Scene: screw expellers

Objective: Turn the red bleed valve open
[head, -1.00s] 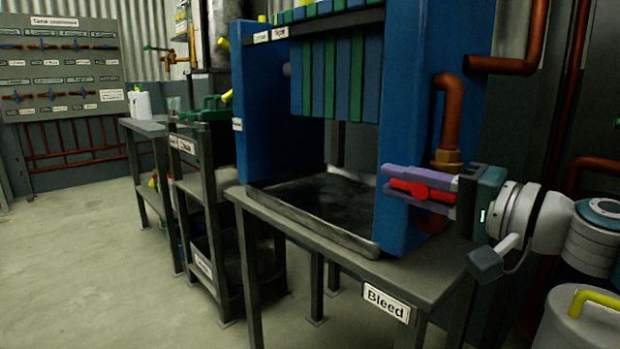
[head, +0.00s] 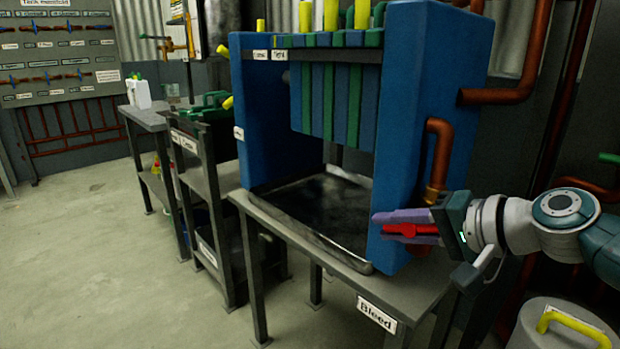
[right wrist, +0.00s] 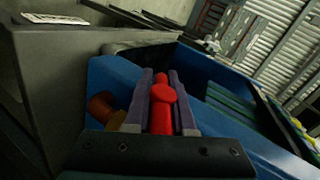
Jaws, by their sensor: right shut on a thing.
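The red bleed valve handle (head: 412,230) is on the right end of the blue press frame (head: 412,110), beside a copper pipe (head: 440,150). My right gripper (head: 405,225) reaches in from the right, its purple fingers along the handle. In the right wrist view the red handle (right wrist: 162,95) lies between the two fingers (right wrist: 161,105), and the gripper is shut on it. The valve body behind the handle is mostly hidden. A "Bleed" label (head: 376,314) is on the table's front edge. My left gripper is not in view.
The press stands on a grey table (head: 420,285) with a dark tray (head: 315,215). A grey drum with a yellow handle (head: 572,325) stands at the lower right, below my right arm. Open floor (head: 110,260) lies to the left.

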